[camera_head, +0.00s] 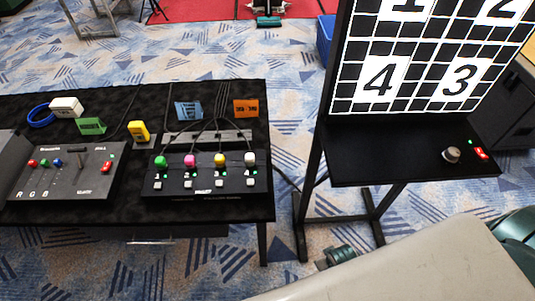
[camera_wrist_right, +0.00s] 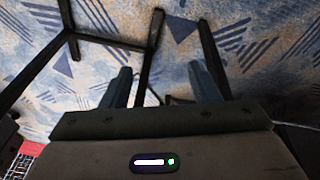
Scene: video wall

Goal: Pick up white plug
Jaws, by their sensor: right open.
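The white plug (camera_head: 250,159) stands upright at the right end of the row on the black switch box (camera_head: 206,188), above the number 4. To its left on the same box are a yellow plug (camera_head: 219,160), a pink plug (camera_head: 190,160) and a green plug (camera_head: 160,162). Cables run from the plugs toward the back. My right gripper (camera_wrist_right: 161,84) is open and empty in the right wrist view, over the carpet and dark stand legs, away from the plug. My left gripper is not in view.
The black table (camera_head: 200,95) also holds a slider box (camera_head: 68,170), a blue ring, a white block and small coloured tags. A video wall (camera_head: 415,60) with a black shelf (camera_head: 400,145) stands to the right. Carpet shows between table and stand.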

